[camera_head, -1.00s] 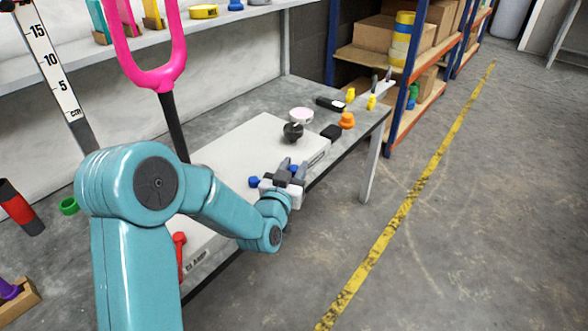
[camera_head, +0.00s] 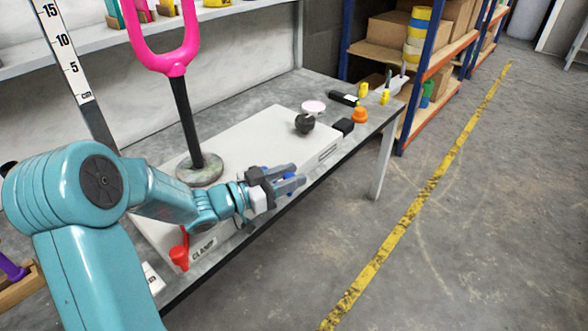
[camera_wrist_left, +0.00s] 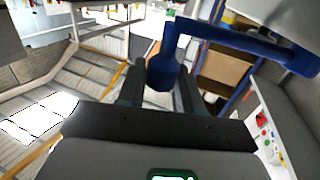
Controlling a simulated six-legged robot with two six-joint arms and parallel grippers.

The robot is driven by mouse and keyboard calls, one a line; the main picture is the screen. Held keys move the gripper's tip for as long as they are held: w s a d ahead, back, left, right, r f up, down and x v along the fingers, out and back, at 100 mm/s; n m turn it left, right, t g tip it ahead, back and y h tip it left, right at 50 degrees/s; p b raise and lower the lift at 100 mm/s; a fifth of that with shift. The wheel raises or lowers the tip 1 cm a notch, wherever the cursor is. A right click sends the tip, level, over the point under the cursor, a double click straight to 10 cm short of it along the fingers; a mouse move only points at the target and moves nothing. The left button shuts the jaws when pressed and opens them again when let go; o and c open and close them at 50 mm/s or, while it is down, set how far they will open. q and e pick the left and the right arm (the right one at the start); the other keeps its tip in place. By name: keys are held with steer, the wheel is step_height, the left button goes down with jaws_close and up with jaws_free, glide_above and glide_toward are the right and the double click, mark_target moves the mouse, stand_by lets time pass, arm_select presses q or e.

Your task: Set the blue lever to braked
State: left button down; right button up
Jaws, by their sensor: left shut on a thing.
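The blue lever shows large in the left wrist view (camera_wrist_left: 245,43), a blue bar with a rounded end between my fingers. In the head view only small blue parts of the lever (camera_head: 289,174) show; my gripper hides most of it. My left gripper (camera_head: 297,174) is shut on the lever, at the right part of the pale panel box (camera_head: 245,145) on the bench. Lever markings near it cannot be read.
A red lever (camera_head: 180,252) stands beside a "CLAMP" label at the panel's near end. A black knob (camera_head: 305,123) is farther back. The floor right of the bench (camera_head: 470,220) is clear.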

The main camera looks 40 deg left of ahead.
arm_select(q)
steer(key=shift+s, duration=0.25)
steer(key=shift+m+h, duration=0.3)
steer(key=shift+h, duration=0.1)
steer(key=c, duration=0.9)
jaws_free()
steer(key=shift+f, duration=0.1)
steer(key=shift+o, duration=0.2)
step_height(320, 180, up, 20)
steer(key=p, duration=0.8)
steer(key=shift+p, duration=0.4)
